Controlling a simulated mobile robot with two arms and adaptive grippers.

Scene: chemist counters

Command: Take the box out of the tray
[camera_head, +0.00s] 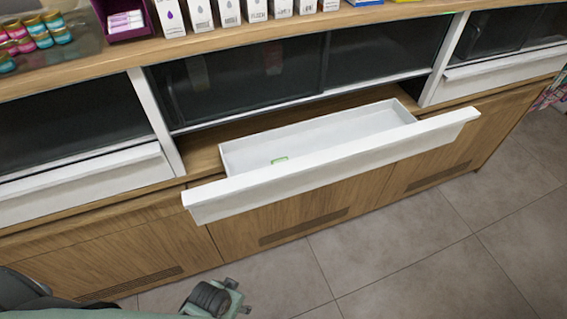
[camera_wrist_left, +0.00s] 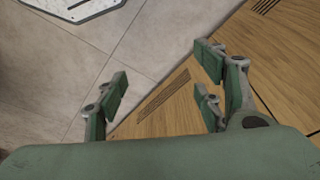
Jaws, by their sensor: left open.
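The tray (camera_head: 340,130) is a long white drawer-like tray, pulled out from the wooden counter in the middle of the head view. In the head view part of my left arm shows at the bottom left, low and well apart from the tray. My right gripper is not in view.
White cartons (camera_head: 228,12) stand in a row on the counter top, with a purple bin (camera_head: 128,33) and a clear tub of small jars (camera_head: 75,50) to their left. Closed white drawers (camera_head: 90,185) flank the tray. The tiled floor (camera_head: 400,250) in front is clear.

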